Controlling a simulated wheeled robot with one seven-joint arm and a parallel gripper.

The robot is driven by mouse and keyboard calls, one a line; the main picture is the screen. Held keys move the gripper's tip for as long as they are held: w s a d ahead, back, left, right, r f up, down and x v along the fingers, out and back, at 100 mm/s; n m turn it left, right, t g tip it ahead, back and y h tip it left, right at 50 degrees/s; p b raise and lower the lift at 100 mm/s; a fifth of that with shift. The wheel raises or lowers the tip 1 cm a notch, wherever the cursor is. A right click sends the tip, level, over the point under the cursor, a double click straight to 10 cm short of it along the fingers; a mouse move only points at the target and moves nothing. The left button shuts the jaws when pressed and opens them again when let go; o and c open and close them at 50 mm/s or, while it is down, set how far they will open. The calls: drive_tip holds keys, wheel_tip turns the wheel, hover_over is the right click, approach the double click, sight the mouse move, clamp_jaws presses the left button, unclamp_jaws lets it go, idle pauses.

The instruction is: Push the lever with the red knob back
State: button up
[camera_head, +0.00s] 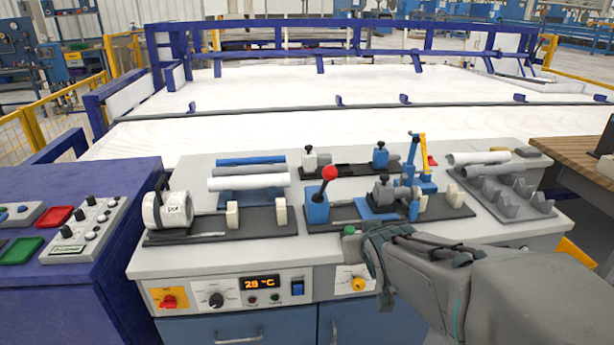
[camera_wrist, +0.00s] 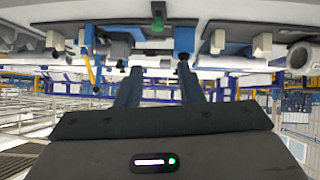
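The lever's round red knob (camera_head: 330,173) sits on a dark stem that rises from a blue block (camera_head: 317,208) near the middle of the grey bench. The stem leans slightly right in the head view. My arm comes in from the right, its end in front of the bench edge, near a green knob (camera_head: 349,230). In the upside-down wrist view my gripper (camera_wrist: 158,82) has its two fingers apart with nothing seen held between them. The blue block (camera_wrist: 184,38) shows beyond one fingertip; the red knob cannot be made out there. Contact with the lever cannot be told.
A blue-handled clamp fixture (camera_head: 412,178) stands right of the lever. A white pipe piece (camera_head: 168,211) in a fixture and stacked pipes (camera_head: 248,182) lie left. A grey pipe rack (camera_head: 510,193) is at the right. Front controls include a temperature display (camera_head: 260,282).

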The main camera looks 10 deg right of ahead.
sight(327, 183)
drive_tip(key=w+a+r+n+t+y+b, duration=0.1)
drive_tip(key=w+t, duration=0.1)
drive_tip(key=w, duration=0.4)
drive_tip(key=w+a+n+t+y+b, duration=0.1)
drive_tip(key=w+t, duration=0.2)
drive_tip(key=w, duration=0.4)
drive_tip(key=w+a+r+n+t+y+b, duration=0.1)
drive_tip(key=w+a+t+y, duration=0.1)
drive_tip(key=w, duration=0.5)
drive_tip(key=shift+w+r+b, duration=0.25)
drive_tip(key=shift+r+b, duration=0.1)
drive_tip(key=shift+c, duration=0.2)
clamp_jaws()
